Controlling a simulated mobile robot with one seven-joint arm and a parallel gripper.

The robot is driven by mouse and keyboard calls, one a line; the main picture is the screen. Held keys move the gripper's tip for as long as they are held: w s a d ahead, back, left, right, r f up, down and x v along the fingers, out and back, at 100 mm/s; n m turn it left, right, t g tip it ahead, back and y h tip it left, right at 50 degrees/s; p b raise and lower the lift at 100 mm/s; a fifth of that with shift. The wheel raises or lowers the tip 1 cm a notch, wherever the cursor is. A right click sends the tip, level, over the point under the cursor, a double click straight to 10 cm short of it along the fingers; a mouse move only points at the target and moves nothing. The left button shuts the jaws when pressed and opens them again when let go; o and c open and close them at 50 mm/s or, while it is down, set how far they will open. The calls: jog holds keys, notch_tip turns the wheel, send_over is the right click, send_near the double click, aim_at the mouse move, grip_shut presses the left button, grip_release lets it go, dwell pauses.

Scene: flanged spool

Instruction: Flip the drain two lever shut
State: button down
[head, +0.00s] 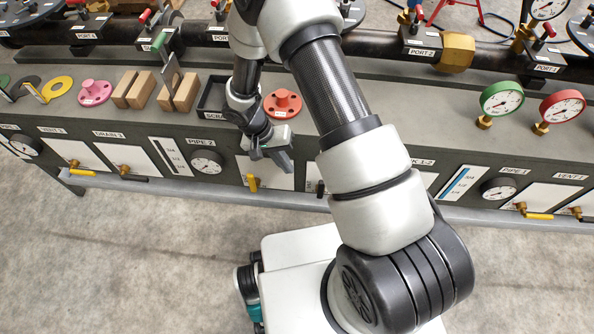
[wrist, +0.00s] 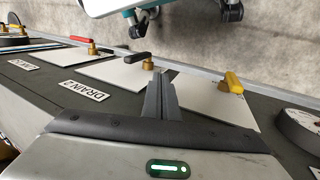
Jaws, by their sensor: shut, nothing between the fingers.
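The DRAIN 2 label (wrist: 86,92) is in the wrist view, below a white plate (wrist: 110,72). The yellow lever also shows in the head view (head: 252,182), hanging down. My gripper (wrist: 160,76) is shut and empty. In the head view my gripper (head: 285,160) is over the sloped front panel.
The PIPE 2 gauge (head: 205,162) is left of the yellow lever. A red flanged spool (head: 283,103) and a dark tray (head: 212,97) are on the bench top behind my gripper. A rail runs along the panel's lower edge. My arm hides part of the panel.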

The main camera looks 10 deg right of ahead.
aim_at(321, 186)
jog(key=s+d+f+b, duration=0.2)
jog(key=d+f, duration=0.5)
jog(key=f, duration=0.1)
jog(key=shift+s, duration=0.15)
jog(key=shift+d, duration=0.1)
